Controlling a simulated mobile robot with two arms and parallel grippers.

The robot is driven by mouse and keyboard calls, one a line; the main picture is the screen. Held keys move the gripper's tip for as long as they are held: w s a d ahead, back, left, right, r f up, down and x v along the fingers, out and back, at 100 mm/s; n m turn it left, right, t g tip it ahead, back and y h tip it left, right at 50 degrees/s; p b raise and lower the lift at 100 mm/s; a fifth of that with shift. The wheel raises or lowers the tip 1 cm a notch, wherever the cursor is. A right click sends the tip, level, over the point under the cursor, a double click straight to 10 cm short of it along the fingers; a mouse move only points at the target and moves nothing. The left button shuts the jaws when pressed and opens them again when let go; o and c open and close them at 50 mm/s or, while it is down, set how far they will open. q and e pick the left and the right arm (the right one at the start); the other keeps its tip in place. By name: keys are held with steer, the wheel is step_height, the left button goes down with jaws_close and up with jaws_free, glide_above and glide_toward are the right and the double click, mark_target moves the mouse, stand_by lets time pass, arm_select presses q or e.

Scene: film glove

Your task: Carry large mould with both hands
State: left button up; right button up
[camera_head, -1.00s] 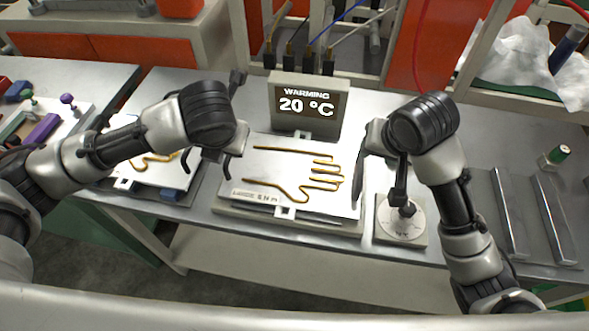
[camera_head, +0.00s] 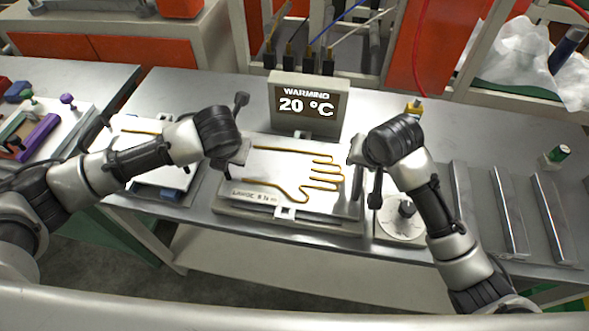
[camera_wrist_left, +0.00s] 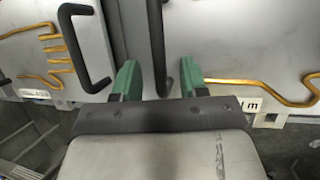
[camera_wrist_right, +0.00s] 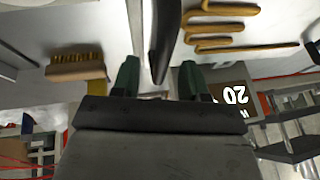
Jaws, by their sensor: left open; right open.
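The large mould (camera_head: 270,170), a pale metal plate with a gold hand outline and a "LARGE" label, lies flat on a grey base below the "WARMING 20 °C" display (camera_head: 307,102). My left gripper (camera_wrist_left: 159,82) is open at the mould's left side, with a black handle (camera_wrist_left: 157,40) between its green fingers. My right gripper (camera_wrist_right: 159,80) is open at the right side, with the other black handle (camera_wrist_right: 163,35) between its fingers. Both handles look uncaught. In the head view my wrists partly hide the fingers.
A second mould (camera_head: 130,143) with a gold outline lies to the left; its handle (camera_wrist_left: 84,48) is close to my left gripper. A round disc (camera_head: 402,228) on a plate sits to the right, before metal bars (camera_head: 510,215). A brush (camera_wrist_right: 75,68) lies behind.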

arm_select(q)
steer(key=shift+x, duration=0.8)
arm_select(e)
steer(key=shift+x, duration=0.85)
arm_select(q)
jaws_close()
arm_select(e)
jaws_close()
arm_select(q)
steer(key=shift+w+r, duration=0.2)
steer(key=shift+r, duration=0.05)
arm_select(e)
steer(key=shift+w+r, duration=0.2)
steer(key=shift+r, duration=0.1)
